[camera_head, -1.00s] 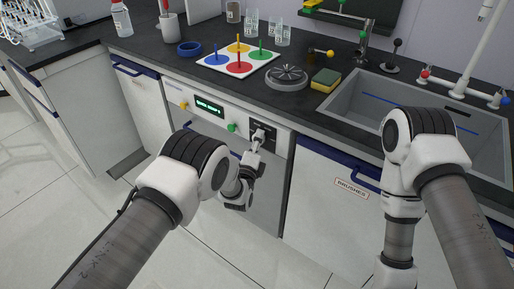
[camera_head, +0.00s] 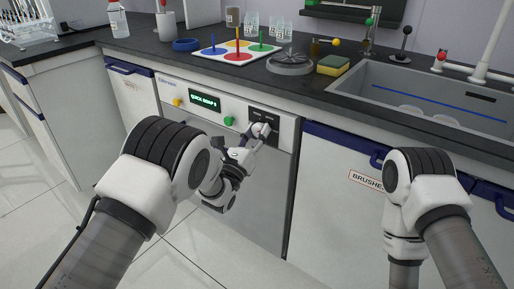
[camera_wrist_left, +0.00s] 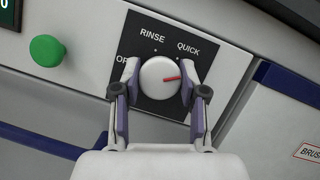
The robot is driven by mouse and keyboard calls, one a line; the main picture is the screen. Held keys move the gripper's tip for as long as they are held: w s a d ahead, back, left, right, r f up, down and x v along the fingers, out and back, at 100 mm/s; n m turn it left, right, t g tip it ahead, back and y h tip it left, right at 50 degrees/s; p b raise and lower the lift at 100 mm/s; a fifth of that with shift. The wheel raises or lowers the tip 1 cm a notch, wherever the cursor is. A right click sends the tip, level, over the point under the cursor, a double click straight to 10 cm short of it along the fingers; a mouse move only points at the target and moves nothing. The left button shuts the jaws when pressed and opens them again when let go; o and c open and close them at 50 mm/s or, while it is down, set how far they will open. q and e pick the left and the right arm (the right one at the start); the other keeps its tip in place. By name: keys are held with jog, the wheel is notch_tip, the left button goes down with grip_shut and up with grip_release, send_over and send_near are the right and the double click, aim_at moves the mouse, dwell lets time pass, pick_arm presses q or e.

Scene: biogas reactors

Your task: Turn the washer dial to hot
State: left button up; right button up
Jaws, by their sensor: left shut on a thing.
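The washer (camera_head: 262,192) is built in under the counter, with a dial on its front panel. In the left wrist view the dial (camera_wrist_left: 156,80) is a white round knob on a black plate, its red pointer aimed right and slightly up, below the QUICK label. RINSE and part of OFF also show; no HOT label is visible, and my fingers cover parts of the plate. My left gripper (camera_wrist_left: 156,88) is shut on the dial, one finger on each side. In the head view my left gripper (camera_head: 262,130) is at the panel. My right gripper is out of view.
A green button (camera_head: 229,120), a yellow button (camera_head: 178,101) and a lit display (camera_head: 205,98) starting with QUICK sit left of the dial. The counter above holds a sponge (camera_head: 332,65) and a round grey drain-like disc (camera_head: 290,63). A BRUSHES cabinet (camera_head: 340,200) stands to the right.

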aim_at(257, 125)
pick_arm(q)
jog(key=shift+f+m+g+h+b, duration=0.1)
jog(key=shift+m+g+h+b, duration=0.5)
jog(key=shift+m+b, duration=0.95)
jog(key=shift+m+g+h+b, duration=0.35)
jog(key=shift+m+h+b, duration=0.45)
jog(key=shift+m+b, duration=0.7)
jog(key=shift+f+m+g+h+b, duration=0.1)
jog(key=shift+m+g+h+b, duration=0.5)
jog(key=shift+m+b, duration=0.9)
jog(key=o, duration=1.2)
jog(key=shift+c, duration=0.2)
jog(key=shift+r, duration=0.1)
notch_tip(257, 125, up, 10)
jog(key=shift+a, duration=0.1)
